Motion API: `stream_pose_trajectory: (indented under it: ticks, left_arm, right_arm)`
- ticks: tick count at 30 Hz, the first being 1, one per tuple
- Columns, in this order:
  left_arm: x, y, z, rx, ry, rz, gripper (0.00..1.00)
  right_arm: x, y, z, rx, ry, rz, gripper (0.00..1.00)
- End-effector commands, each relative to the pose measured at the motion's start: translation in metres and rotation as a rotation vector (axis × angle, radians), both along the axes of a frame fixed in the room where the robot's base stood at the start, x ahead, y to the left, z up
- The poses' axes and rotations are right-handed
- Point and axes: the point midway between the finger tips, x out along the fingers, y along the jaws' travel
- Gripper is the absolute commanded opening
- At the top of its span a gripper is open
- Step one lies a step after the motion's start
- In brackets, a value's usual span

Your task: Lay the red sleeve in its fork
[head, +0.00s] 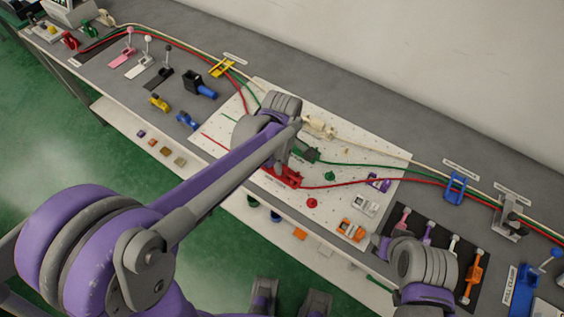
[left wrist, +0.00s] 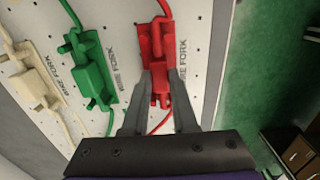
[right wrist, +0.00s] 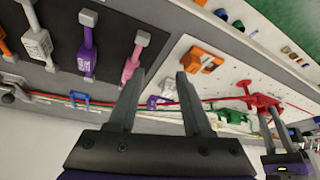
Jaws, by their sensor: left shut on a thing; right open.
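In the left wrist view my left gripper (left wrist: 163,88) is shut on the red sleeve (left wrist: 161,80), a small red block on the red cable. The sleeve is at the red fork (left wrist: 155,42), a red fixture on the white pegboard; I cannot tell whether it is fully seated. The red cable runs out at both ends. In the head view my left arm partly covers the red fork (head: 286,177). In the right wrist view the left gripper (right wrist: 272,118) is at the red fork (right wrist: 262,101). My right gripper (right wrist: 157,85) is open and empty.
The green fork (left wrist: 93,72) and the cream fork (left wrist: 38,88) stand beside the red one, with their cables. A pink lever (right wrist: 133,60) and other levers stand on a black panel near my right gripper. An orange fixture (head: 352,229) stands on the pegboard.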

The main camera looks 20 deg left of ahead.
Motion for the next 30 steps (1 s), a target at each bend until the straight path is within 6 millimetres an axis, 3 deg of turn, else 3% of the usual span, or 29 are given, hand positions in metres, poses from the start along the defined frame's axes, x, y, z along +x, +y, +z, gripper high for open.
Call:
stream_pose_trajectory:
  ticks: [4, 5, 10, 16, 21, 30]
  left_arm:
    - [0.0001, 0.0001, 0.0004, 0.000, 0.000, 0.000, 0.00]
    - [0.0001, 0.0001, 0.0004, 0.000, 0.000, 0.000, 0.32]
    - [0.0001, 0.0000, 0.0005, 0.000, 0.000, 0.000, 0.61]
    - [0.0001, 0.0000, 0.0005, 0.000, 0.000, 0.000, 0.61]
    - [0.0001, 0.0000, 0.0004, 0.000, 0.000, 0.000, 0.90]
    - [0.0001, 0.0000, 0.0008, 0.000, 0.000, 0.000, 0.91]
  right_arm:
    - [0.0001, 0.0000, 0.0004, 0.000, 0.000, 0.000, 0.50]
    - [0.0001, 0.0000, 0.0004, 0.000, 0.000, 0.000, 0.50]
    - [0.0001, 0.0000, 0.0004, 0.000, 0.000, 0.000, 0.50]
    - [0.0001, 0.0000, 0.0004, 0.000, 0.000, 0.000, 0.50]
    - [0.0001, 0.0000, 0.0004, 0.000, 0.000, 0.000, 0.50]
    - [0.0001, 0.0000, 0.0006, 0.000, 0.000, 0.000, 0.50]
